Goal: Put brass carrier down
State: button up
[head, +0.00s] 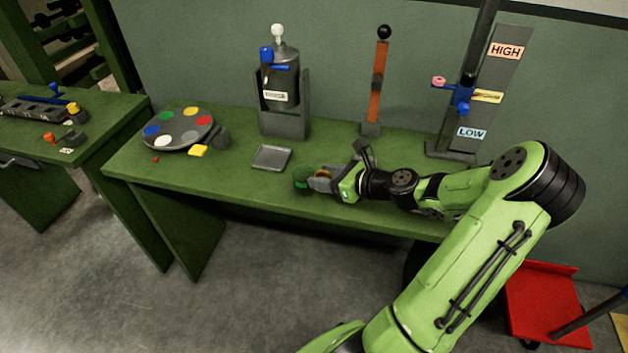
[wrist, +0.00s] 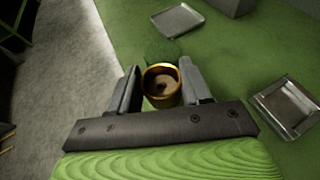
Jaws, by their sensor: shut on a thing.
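The brass carrier (wrist: 161,97) is a gold-coloured ring or cup with a dark brownish inside. In the wrist view it sits between the two grey fingers of my gripper (wrist: 160,72), which are shut on it. In the head view the carrier (head: 322,174) shows small at the tip of my gripper (head: 320,182), over the front part of the green bench. Whether it touches the bench top is hard to tell. A round dark green piece (wrist: 161,51) lies just beyond the carrier; it also shows in the head view (head: 302,184).
A shallow grey tray (head: 271,157) lies left of my gripper. A second metal tray (wrist: 289,106) is to the right in the wrist view. A colour-spotted disc (head: 180,129), a canister stand (head: 285,122) and a HIGH/LOW board (head: 490,85) stand on the bench (head: 235,185). Its front edge is close.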

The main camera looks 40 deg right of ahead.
notch_tip(320, 180, down, 5)
jog(key=shift+a+f+b, duration=0.15)
jog(key=shift+f+b, duration=0.05)
jog(key=shift+b, duration=0.9)
jog(key=shift+r, duration=0.15)
jog(key=o, duration=1.2)
jog(key=shift+c, duration=0.2)
